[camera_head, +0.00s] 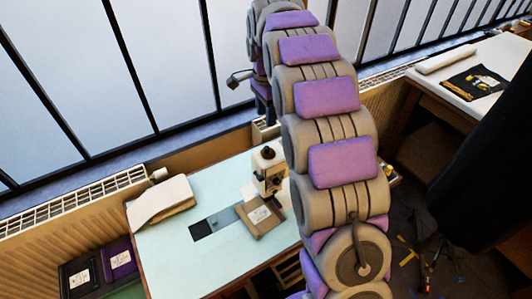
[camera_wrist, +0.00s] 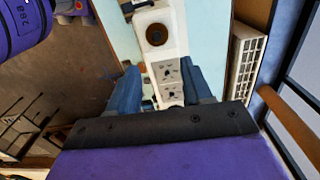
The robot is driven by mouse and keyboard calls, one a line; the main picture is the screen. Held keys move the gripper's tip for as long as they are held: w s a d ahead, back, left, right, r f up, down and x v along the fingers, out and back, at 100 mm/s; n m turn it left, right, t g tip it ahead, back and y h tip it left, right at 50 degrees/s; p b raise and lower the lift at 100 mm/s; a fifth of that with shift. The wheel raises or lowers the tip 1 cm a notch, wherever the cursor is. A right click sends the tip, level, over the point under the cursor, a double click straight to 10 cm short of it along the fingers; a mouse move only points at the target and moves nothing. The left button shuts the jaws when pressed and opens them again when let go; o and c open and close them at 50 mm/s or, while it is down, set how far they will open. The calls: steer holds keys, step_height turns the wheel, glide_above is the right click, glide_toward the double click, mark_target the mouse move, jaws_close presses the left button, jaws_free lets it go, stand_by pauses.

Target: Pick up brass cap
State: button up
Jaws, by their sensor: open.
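A round brown, brass-coloured cap-like disc (camera_wrist: 156,34) sits on the white sewing machine (camera_wrist: 172,56) in the wrist view. I take it for the brass cap, but its height is hard to judge. In the head view the sewing machine (camera_head: 262,178) stands on the pale blue table, with a small dark round spot on its top. My gripper (camera_wrist: 161,82) shows two blue fingers, apart, with nothing held. Part of the machine shows between the fingers, and the disc is beyond their tips. My fingers cannot be made out in the head view.
A radiator grille (camera_wrist: 247,62) and window frames are close on the right in the wrist view. A dark drape hangs at the head view's right.

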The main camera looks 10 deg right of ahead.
steer(key=b, duration=0.1)
glide_above(266, 147)
steer(key=f, duration=0.7)
steer(key=shift+w+d+f, duration=0.2)
steer(key=shift+d+f, duration=0.05)
steer(key=shift+s+a+f+b, duration=0.15)
steer(key=shift+f+b, duration=0.4)
steer(key=shift+f, duration=0.8)
steer(key=shift+s+a+f+b, duration=0.1)
steer(key=shift+f+b, duration=0.45)
steer(key=shift+f, duration=0.75)
steer(key=shift+r, duration=0.1)
steer(key=shift+c, duration=0.3)
jaws_close()
